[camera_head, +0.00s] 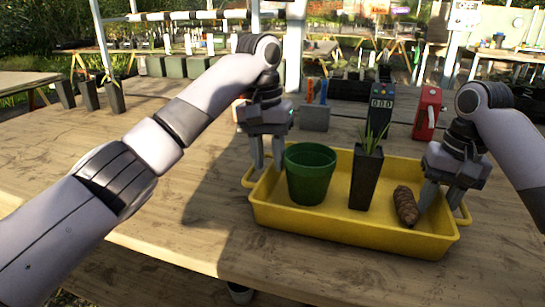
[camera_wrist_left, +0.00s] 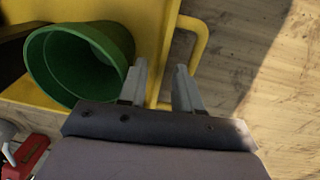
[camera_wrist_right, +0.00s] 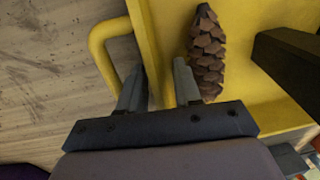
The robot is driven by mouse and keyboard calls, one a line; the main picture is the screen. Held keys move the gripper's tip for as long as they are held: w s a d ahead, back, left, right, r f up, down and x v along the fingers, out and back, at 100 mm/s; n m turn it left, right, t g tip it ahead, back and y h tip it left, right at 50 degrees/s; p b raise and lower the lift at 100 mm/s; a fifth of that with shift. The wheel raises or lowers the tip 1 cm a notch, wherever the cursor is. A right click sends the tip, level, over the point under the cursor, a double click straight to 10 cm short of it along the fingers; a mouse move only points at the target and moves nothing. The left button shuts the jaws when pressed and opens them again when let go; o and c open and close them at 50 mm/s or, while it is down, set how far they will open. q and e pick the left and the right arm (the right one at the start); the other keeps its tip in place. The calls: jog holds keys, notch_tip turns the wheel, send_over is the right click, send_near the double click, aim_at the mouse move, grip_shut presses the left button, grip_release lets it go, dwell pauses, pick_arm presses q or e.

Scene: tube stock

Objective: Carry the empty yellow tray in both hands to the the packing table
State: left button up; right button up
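The yellow tray (camera_head: 350,235) sits on a wooden table and is not empty. It holds a green pot (camera_head: 310,175), a tall black pot with a spiky plant (camera_head: 366,178) and a brown pine cone (camera_head: 405,206). My left gripper (camera_head: 267,160) is at the tray's left end; in the left wrist view its spread fingers (camera_wrist_left: 160,88) straddle the end wall beside the handle (camera_wrist_left: 198,40). My right gripper (camera_head: 438,200) is at the right end; in the right wrist view its spread fingers (camera_wrist_right: 158,88) straddle that wall by the other handle (camera_wrist_right: 98,45). Fingertip contact is unclear.
Behind the tray stand a grey caddy with colored tools (camera_head: 315,117), a black device with a numbered display (camera_head: 381,105) and a red object (camera_head: 427,112). Black potted plants (camera_head: 113,95) stand at the far left. The wooden tabletop (camera_head: 190,215) left of the tray is clear.

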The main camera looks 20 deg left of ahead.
pick_arm(q)
notch_tip(320, 180, up, 9)
jog(key=shift+a+f, duration=0.2)
jog(key=shift+a, duration=0.2)
pick_arm(e)
notch_tip(320, 180, up, 12)
jog(key=shift+d, duration=0.45)
